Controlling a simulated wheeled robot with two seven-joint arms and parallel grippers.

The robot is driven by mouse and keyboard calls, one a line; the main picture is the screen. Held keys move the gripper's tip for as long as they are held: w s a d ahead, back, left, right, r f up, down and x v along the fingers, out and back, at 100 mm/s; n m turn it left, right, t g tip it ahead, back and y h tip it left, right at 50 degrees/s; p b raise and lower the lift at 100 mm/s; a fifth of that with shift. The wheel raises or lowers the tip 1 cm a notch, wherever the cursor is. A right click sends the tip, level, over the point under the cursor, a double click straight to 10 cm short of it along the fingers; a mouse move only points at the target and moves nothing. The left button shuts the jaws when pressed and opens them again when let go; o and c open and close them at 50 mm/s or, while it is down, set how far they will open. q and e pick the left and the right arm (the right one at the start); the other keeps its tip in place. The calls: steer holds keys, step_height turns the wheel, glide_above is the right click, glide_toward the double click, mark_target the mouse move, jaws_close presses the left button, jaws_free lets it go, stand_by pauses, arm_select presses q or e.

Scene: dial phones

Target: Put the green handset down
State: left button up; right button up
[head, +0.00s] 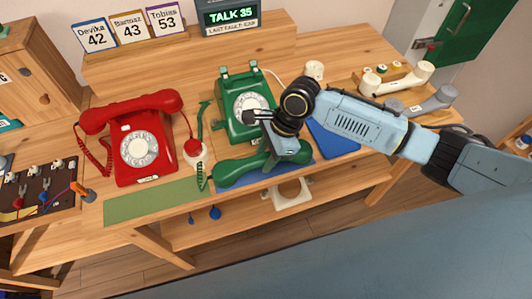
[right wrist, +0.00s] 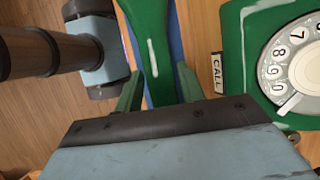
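The green handset (head: 235,172) lies low over the blue mat (head: 308,166) in front of the green dial phone (head: 236,118); I cannot tell whether it touches the mat. My right gripper (head: 283,150) reaches down to the handset from above and hides part of it. In the right wrist view, the handset's grip (right wrist: 153,45) runs between the two fingers (right wrist: 162,72), whose tips sit close against its sides, so the gripper looks shut on it. The phone's cradle on top is empty. My left gripper is not in view.
A red phone (head: 140,145) with its handset on stands at the left, near a green mat (head: 152,201). Cream and grey handsets (head: 400,80) rest at the far right. The table's front edge is close.

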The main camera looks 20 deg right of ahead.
steer(key=shift+o, duration=1)
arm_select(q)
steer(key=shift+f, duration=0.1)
arm_select(e)
steer(key=shift+r, duration=0.1)
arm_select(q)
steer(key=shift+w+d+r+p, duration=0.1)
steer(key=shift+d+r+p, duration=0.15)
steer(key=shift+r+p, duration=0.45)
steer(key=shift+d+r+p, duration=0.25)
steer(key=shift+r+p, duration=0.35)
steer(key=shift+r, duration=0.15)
arm_select(e)
steer(key=v, duration=1.2)
steer(key=shift+o, duration=0.2)
stand_by(0.4)
